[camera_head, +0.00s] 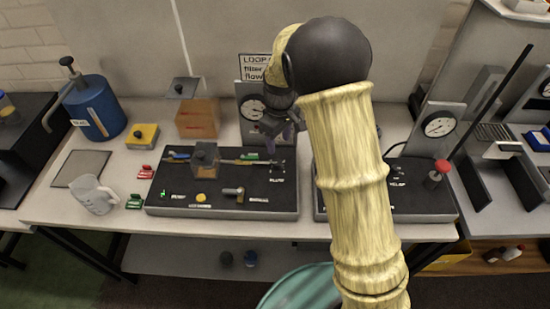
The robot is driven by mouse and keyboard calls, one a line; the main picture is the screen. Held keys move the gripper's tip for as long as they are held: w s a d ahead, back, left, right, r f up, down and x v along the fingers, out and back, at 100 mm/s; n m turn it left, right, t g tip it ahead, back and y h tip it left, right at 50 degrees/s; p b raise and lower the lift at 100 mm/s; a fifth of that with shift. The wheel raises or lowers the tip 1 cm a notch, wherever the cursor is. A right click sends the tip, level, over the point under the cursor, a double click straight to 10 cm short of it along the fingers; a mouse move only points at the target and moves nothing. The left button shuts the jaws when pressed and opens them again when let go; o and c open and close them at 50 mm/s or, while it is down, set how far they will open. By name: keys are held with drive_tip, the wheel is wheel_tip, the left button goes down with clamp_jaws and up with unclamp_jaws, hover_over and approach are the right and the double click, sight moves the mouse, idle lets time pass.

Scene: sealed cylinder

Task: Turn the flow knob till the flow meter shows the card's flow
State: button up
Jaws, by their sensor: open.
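The card (254,66) stands behind the bench's left station. Its words "LOOP", "filler" and "flow" show in part, but my wrist covers its right side and no value can be read. A round dial (252,108) on a grey upright plate stands below it, partly hidden by my gripper. A second dial (438,127) stands at the right station. Their readings are too small to tell. Small controls sit on the black left panel (222,183), and I cannot tell which is the flow knob. My gripper (287,140) is open above this panel's back right, its fingers partly hidden.
A red-topped post (438,173) is at the right panel.

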sight(278, 162)
wheel_tip(278, 162, down, 9)
drive_tip(key=shift+a+f+p, duration=0.15)
drive_tip(key=shift+p, duration=0.55)
drive_tip(key=shift+c, duration=0.4)
